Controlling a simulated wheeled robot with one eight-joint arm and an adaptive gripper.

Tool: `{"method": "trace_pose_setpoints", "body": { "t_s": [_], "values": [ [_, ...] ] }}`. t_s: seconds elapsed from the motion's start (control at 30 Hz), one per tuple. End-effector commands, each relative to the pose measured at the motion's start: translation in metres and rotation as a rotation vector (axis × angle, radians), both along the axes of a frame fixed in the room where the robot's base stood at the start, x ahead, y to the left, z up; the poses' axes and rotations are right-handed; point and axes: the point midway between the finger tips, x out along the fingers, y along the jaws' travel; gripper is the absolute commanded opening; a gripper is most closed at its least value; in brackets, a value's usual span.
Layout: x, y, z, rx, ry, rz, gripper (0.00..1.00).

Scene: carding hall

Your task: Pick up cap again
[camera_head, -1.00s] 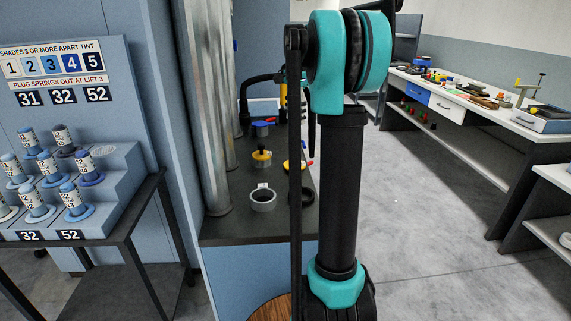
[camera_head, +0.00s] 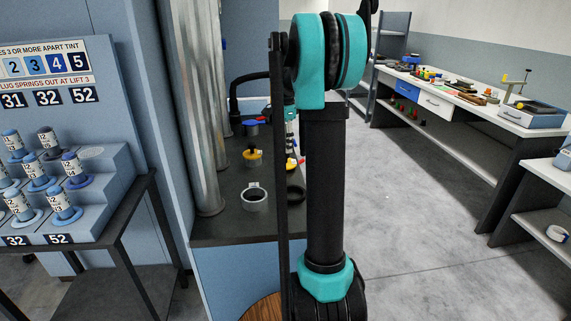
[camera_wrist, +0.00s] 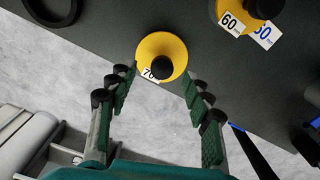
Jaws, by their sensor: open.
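A yellow round cap with a black knob and a "70" label (camera_wrist: 161,56) lies near the edge of the dark counter (camera_head: 228,223). My gripper (camera_wrist: 158,79) is open in the wrist view, with its fingertips to either side of this cap's near edge and no clear contact. A second yellow cap with a "60" label (camera_wrist: 240,12) lies farther right in that view, partly cut off. The head view shows one yellow cap with a black knob (camera_head: 252,154) and another yellow piece (camera_head: 291,164) mostly hidden behind my arm.
A black ring (camera_wrist: 52,8) lies left of the "70" cap. A grey ring (camera_head: 255,197) sits on the counter beside metal pipes (camera_head: 196,110). A stepped rack of labelled bobbins (camera_head: 88,163) stands at left. Open floor (camera_head: 415,220) separates the counter from benches at right.

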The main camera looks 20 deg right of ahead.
Motion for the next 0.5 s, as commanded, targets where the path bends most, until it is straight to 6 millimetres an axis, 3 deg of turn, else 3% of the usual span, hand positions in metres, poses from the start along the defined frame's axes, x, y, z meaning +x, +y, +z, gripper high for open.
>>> {"method": "trace_pose_setpoints", "body": {
  "t_s": [0.33, 0.5],
  "values": [
    [0.004, -0.001, -0.042, 0.0, 0.0, 0.0, 0.5],
    [0.004, -0.001, -0.052, 0.0, 0.0, 0.0, 0.5]
  ]
}}
